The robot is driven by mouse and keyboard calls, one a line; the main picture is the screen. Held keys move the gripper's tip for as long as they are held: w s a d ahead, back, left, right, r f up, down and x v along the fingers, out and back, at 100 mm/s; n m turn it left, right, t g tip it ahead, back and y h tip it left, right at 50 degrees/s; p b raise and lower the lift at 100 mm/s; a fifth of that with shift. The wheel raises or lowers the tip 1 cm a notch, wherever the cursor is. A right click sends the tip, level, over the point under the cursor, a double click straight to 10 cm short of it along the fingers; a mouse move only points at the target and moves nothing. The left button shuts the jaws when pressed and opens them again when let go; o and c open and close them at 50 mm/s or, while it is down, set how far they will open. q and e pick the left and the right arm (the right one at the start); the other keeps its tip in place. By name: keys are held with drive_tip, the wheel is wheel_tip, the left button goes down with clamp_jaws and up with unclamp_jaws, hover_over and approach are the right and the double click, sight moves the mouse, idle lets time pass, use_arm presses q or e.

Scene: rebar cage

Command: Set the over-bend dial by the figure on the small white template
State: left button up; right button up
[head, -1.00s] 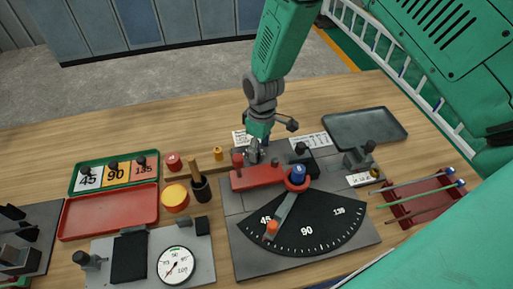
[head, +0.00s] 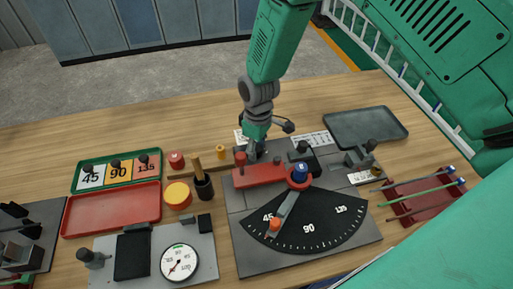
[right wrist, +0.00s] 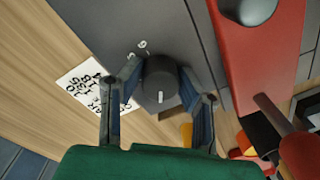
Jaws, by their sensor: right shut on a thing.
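The over-bend dial is a round dark knob (right wrist: 158,78) with a short white mark, set in the grey bender plate; figures beside it are partly hidden. My right gripper (right wrist: 160,88) has its fingers on either side of the knob and is shut on it. In the head view this gripper (head: 254,150) reaches down behind the red block and hides the knob. The white template (head: 91,176), marked 45, lies at the left of the green tray, beside an orange 90 and a red-orange 135. My left gripper is not in view.
A black angle scale (head: 312,222) with a red-tipped pointer lies in front of the red bar (head: 258,174). A white card with writing (right wrist: 85,90) lies beside the plate. A round gauge (head: 180,262), red tray (head: 110,208) and rod rack (head: 425,200) stand around.

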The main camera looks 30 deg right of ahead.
sight(258, 147)
drive_tip(key=shift+s+a, duration=0.1)
drive_tip(key=shift+a, duration=0.1)
drive_tip(key=shift+d+m, duration=0.3)
drive_tip(key=shift+a+m+p, duration=0.2)
drive_tip(key=shift+m+p, duration=0.1)
drive_tip(key=shift+m, duration=2.3)
drive_tip(key=o, duration=1.1)
drive_tip(key=shift+o, duration=0.2)
wheel_tip(258, 147, up, 12)
drive_tip(key=shift+w+d, duration=0.2)
drive_tip(key=shift+d, duration=0.1)
